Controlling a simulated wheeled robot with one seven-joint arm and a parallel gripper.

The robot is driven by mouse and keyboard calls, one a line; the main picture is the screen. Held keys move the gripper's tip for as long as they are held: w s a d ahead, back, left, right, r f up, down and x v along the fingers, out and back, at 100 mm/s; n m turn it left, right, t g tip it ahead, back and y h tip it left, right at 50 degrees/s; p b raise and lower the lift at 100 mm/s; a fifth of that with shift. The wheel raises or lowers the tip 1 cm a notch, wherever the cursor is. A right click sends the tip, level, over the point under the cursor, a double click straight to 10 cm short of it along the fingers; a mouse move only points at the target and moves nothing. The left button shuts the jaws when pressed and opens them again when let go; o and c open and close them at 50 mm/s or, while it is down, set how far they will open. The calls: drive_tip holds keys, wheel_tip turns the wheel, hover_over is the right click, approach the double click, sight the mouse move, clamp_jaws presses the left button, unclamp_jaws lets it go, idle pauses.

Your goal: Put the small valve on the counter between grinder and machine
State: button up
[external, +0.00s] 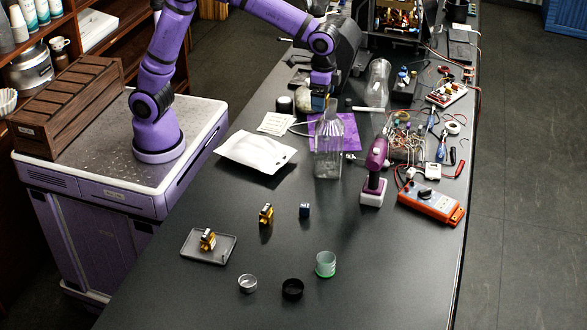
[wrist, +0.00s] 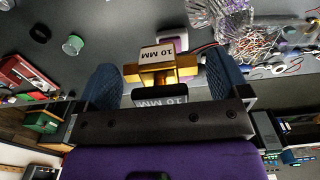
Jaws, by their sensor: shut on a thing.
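My gripper (wrist: 163,82) is shut on a brass valve (wrist: 158,68) with white labels reading "10 MM". The valve sits between the two blue fingers in the wrist view. In the external view my gripper (external: 320,98) is over the far part of the counter (external: 205,295), with a bit of yellow at its tip. It is beside a dark rounded appliance (external: 345,45), perhaps the grinder. An open machine (external: 398,18) with exposed insides stands at the back. Whether the valve touches anything below cannot be told.
A glass bottle (external: 328,150), glass carafe (external: 377,83), purple mat (external: 348,128) and drill (external: 376,165) stand nearby. Wires and an orange meter (external: 430,203) crowd the right edge. Another brass valve (external: 266,214) and a tray (external: 190,247) bearing a similar part are nearer the front.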

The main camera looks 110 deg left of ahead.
wheel_tip(320, 180, up, 5)
drive_tip(key=shift+a+r, duration=0.1)
drive_tip(key=shift+a, duration=0.05)
drive_tip(key=s+a, duration=0.6)
drive_tip(key=a, duration=0.8)
hover_over(298, 138)
wheel_tip(298, 138, down, 36)
drive_tip(key=shift+r, duration=0.15)
drive_tip(key=o, duration=0.6)
drive_tip(key=shift+o, duration=0.2)
wheel_tip(298, 138, up, 12)
